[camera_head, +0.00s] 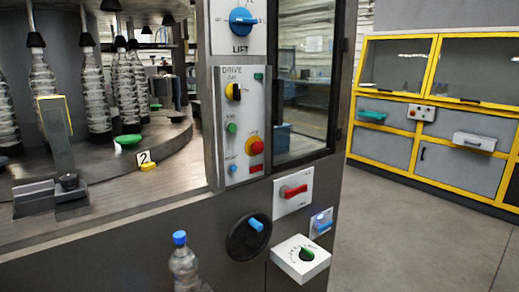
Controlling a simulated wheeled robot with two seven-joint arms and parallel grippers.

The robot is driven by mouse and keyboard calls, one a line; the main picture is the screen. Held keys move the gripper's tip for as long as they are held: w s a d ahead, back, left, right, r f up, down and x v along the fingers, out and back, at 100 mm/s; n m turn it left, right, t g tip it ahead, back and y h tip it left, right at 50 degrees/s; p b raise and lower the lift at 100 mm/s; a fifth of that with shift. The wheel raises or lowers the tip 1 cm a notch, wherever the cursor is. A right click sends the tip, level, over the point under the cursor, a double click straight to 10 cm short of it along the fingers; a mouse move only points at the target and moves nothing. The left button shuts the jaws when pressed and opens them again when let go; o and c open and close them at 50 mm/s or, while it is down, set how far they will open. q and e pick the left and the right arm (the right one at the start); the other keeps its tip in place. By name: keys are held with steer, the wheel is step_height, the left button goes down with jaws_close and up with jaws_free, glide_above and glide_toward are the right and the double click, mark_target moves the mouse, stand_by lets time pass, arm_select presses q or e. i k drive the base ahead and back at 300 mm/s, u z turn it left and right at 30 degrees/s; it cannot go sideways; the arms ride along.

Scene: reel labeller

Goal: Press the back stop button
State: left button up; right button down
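Two red stop-type buttons show. One is a red mushroom button (256,146) on a yellow base, on the grey DRIVE panel (242,95) of the machine in front of me. The other is a small red button (413,112) on a light box (421,113) fixed to the yellow-framed cabinet at the back right. I cannot tell from labels which is the back stop button. Nothing covers either button. Neither of my grippers is in view.
The DRIVE panel also holds a black-and-yellow rotary switch (234,91), a green button (232,128) and a blue button (232,169). Below are a red handle (293,191), a black dial (249,237) and a bottle (184,265). Grey floor (410,225) lies clear at right.

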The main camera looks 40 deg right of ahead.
mark_target(257, 147)
steer(key=u, duration=2.65)
steer(key=k, duration=1.8)
steer(key=z, duration=2.1)
steer(key=i, duration=0.5)
